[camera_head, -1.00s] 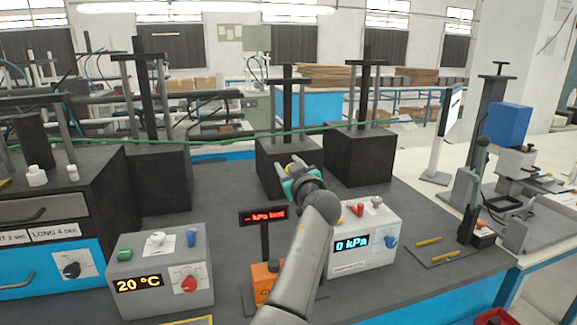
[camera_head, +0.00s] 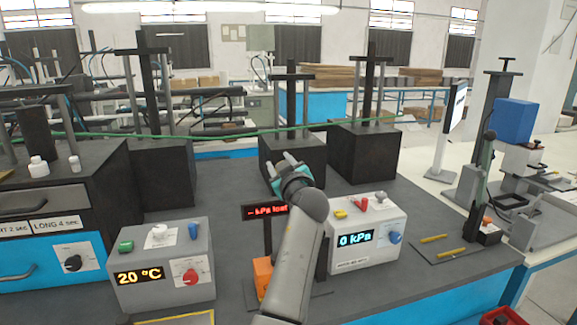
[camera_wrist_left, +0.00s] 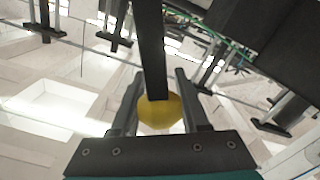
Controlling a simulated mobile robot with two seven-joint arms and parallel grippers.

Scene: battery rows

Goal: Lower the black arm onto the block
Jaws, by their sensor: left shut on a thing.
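My left gripper (camera_head: 279,166) is over the grey bench, in front of a large black block in the head view. In the left wrist view its two fingers (camera_wrist_left: 158,105) are shut on a yellow ball knob (camera_wrist_left: 160,111). The black arm (camera_wrist_left: 154,50) is a straight dark bar that meets this knob. In the head view I cannot make out the bar or the knob. An orange block (camera_head: 262,275) stands on the bench beside my left forearm, which partly hides it. I cannot tell how far the black arm is from the block. My right gripper is not in view.
A red display on a post (camera_head: 264,212) stands by the orange block. A grey 20 °C box (camera_head: 160,262) is left of it and a 0 kPa box (camera_head: 368,238) right. Large black blocks (camera_head: 293,150) stand behind. A plate with yellow sticks (camera_head: 441,252) lies at right.

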